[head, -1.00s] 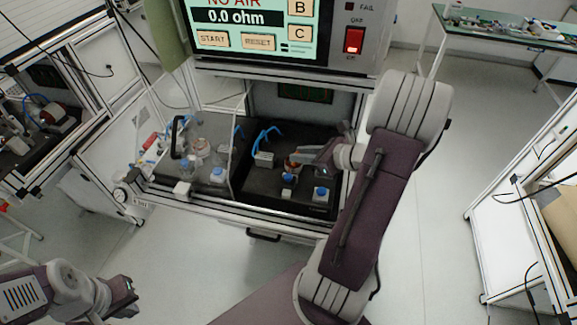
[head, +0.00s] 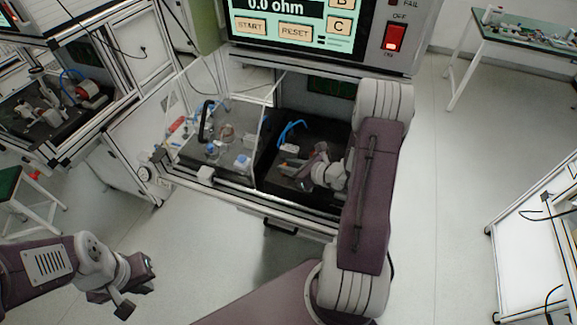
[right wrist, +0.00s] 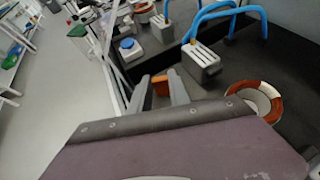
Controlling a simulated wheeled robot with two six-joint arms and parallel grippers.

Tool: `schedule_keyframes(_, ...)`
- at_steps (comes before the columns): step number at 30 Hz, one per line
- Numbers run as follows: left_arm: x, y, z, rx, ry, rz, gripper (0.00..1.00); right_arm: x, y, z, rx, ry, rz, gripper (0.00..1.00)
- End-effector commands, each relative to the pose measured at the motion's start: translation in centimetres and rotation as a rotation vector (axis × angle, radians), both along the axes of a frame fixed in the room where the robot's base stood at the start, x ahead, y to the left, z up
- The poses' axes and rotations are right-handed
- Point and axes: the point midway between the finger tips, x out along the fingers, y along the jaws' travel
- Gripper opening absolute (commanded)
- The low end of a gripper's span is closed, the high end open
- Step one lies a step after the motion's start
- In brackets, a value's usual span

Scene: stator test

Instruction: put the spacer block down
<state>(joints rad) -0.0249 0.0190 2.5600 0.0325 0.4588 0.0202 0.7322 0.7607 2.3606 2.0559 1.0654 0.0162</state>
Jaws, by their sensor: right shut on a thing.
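The spacer block (right wrist: 161,86) is a small orange block between the fingertips of my right gripper (right wrist: 163,92) in the right wrist view. That gripper is shut on it, above the dark floor of the test bay. An orange and white stator ring (right wrist: 258,100) lies on the dark floor to the right of the gripper. My left gripper (head: 137,287) is open and empty over the room floor, away from the bay.
A white slotted connector block (right wrist: 200,62) with blue hoses stands just beyond the gripper. A clear panel (head: 262,135) divides the bay. Blue-capped containers (head: 242,160) stand left of it. The tester with its screen (head: 290,25) overhangs the bay.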

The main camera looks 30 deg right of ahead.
Motion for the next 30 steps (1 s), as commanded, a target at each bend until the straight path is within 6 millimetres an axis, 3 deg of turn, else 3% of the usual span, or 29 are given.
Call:
schedule_keyframes(8, 0.0, 0.0, -0.7, 0.0, 0.0, 0.0, 0.0, 0.0, 0.0, -0.5, 0.0, 0.0, 0.001, 0.0)
schedule_keyframes(9, 0.0, 0.0, -0.5, 0.0, 0.0, 0.0, 0.0, 0.0, 0.0, -0.3, 0.0, 0.0, 0.001, 0.33)
schedule_keyframes(11, 0.0, 0.0, -0.4, 0.0, 0.0, 0.0, 0.0, 0.0, 0.0, -0.3, 0.0, 0.0, 0.001, 0.44)
schedule_keyframes(23, 0.0, 0.0, 0.2, 0.0, 0.0, 0.0, 0.0, -0.2, -0.1, 0.3, 0.0, 0.0, -0.001, 0.44)
schedule_keyframes(30, 0.0, 0.0, -0.1, 0.0, 0.0, 0.0, 0.0, -3.8, -1.6, 2.3, 0.001, -0.001, -0.006, 0.44)
